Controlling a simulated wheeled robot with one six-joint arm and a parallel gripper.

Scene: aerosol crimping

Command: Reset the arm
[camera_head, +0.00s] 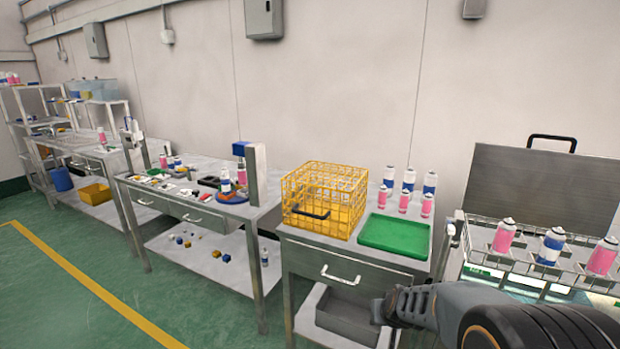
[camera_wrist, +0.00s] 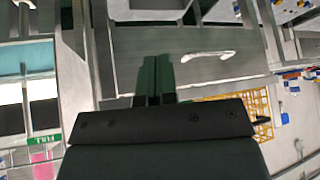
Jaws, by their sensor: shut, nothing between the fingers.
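My arm reaches in from the lower right of the head view, in front of the cabinet with the green tray, and my gripper (camera_head: 385,309) is at its left end. In the wrist view my gripper's two dark fingers (camera_wrist: 155,75) lie together, shut with nothing between them. They point toward the grey front of the drawer cabinet (camera_wrist: 215,68), apart from its pale handle (camera_wrist: 208,56).
A yellow wire crate (camera_head: 330,195) and a green tray (camera_head: 394,234) stand on the cabinet, with several spray cans (camera_head: 409,180) behind. At right a rack (camera_head: 520,262) holds pink and blue cans. Workbenches line the wall at left. Green floor (camera_head: 60,290) is clear at lower left.

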